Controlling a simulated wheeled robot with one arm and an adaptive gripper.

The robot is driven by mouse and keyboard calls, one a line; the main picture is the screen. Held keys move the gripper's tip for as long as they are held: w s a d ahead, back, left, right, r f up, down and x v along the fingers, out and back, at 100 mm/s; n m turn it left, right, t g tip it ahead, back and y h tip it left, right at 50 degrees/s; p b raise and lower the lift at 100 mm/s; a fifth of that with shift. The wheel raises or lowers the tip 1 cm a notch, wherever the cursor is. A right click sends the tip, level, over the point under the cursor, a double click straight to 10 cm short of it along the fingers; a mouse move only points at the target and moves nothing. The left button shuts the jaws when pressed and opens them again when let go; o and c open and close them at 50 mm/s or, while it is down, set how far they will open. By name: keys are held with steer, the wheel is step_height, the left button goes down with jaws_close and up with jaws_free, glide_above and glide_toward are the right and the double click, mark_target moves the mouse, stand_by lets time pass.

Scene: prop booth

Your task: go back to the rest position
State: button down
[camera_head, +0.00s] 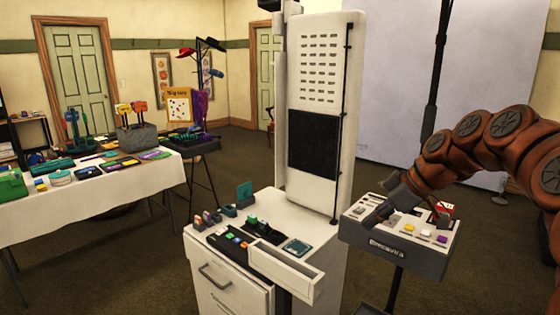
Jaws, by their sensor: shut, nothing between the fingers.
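My gripper (378,212) is at the right, at the end of my brown arm, which reaches in from the right edge. It is over the left part of a grey button console (398,262) on a stand. The fingers look shut with nothing in them. I cannot tell whether the fingertips touch the console top. The gripper and arm hide part of the console's back.
A white cabinet kiosk (232,292) with a tall back panel stands just left of the console. A table with a white cloth (95,200) holds several props at the far left. A black pole (434,80) stands behind the console. Carpet is open behind.

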steer(key=s+a+f+m+g+h+p, duration=0.15)
steer(key=s+a, duration=0.25)
steer(key=s, duration=0.5)
steer(key=s+a+f+m+g+h, duration=0.1)
steer(key=s+a+f+m, duration=0.2)
steer(key=s, duration=0.6)
steer(key=s+d+f+m+g+h, duration=0.1)
steer(key=s+f+m, duration=0.3)
steer(key=s, duration=0.5)
steer(key=s+d+f+m+g+h+p, duration=0.1)
steer(key=s+d+f+m+h, duration=0.2)
steer(key=s, duration=0.6)
step_height(320, 180, down, 2)
steer(key=shift+s+d+f+m+g, duration=0.1)
steer(key=shift+s+d+m+g, duration=0.25)
steer(key=shift+s, duration=0.05)
